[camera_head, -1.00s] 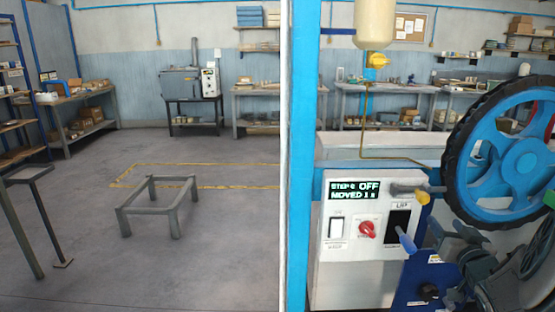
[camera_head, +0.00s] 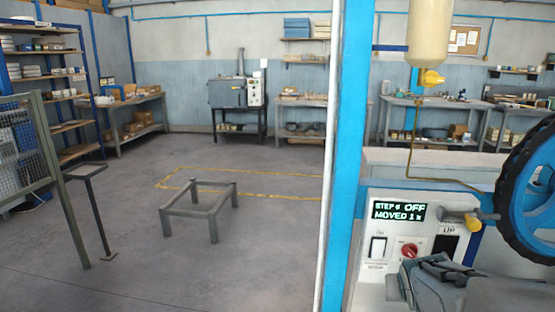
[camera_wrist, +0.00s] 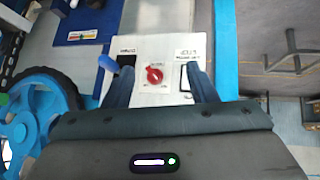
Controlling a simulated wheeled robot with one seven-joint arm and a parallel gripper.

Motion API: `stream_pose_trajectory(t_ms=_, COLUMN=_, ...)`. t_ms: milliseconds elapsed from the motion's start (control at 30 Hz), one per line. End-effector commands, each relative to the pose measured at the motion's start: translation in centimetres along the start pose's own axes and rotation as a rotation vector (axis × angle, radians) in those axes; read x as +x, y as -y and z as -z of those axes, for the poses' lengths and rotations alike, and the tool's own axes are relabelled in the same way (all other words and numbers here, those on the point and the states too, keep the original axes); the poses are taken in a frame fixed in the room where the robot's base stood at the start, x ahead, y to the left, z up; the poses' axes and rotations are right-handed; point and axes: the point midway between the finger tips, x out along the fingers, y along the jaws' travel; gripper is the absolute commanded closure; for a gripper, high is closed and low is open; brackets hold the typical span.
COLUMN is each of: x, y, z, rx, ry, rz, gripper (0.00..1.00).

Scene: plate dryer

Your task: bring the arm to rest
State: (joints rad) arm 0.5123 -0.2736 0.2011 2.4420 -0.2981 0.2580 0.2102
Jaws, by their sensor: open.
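My gripper (camera_wrist: 161,84) shows in the wrist view with its two dark fingers apart and nothing between them. In the head view my gripper (camera_head: 432,272) is at the lower right, in front of the lower part of the white control panel (camera_head: 376,273). The panel has a lit display (camera_head: 398,212) showing OFF, a rocker switch (camera_head: 378,247) and a red knob (camera_head: 408,251). In the wrist view the red knob (camera_wrist: 155,75) appears between the fingers, apparently beyond them.
A blue spoked wheel (camera_head: 533,190) with a dark rim stands at the right. A blue post (camera_head: 351,140) rises left of the panel. A low metal frame (camera_head: 199,207) stands on open floor, with a mesh guard (camera_head: 22,150) at the far left. Benches line the back wall.

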Motion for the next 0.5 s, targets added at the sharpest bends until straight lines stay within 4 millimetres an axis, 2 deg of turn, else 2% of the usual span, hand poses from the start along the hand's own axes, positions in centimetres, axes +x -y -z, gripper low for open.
stream_pose_trajectory(t_ms=33, x=-1.1, y=1.4, z=-0.9, rx=-0.019, ry=0.038, rz=0.022, gripper=0.48)
stream_pose_trajectory(t_ms=100, x=-2.5, y=2.9, z=-2.5, rx=-0.038, ry=0.102, rz=0.052, gripper=0.48)
stream_pose_trajectory(t_ms=300, x=-6.8, y=6.6, z=-7.4, rx=-0.108, ry=0.285, rz=0.166, gripper=0.48)
stream_pose_trajectory(t_ms=500, x=-9.8, y=8.5, z=-10.8, rx=-0.167, ry=0.408, rz=0.258, gripper=0.48)
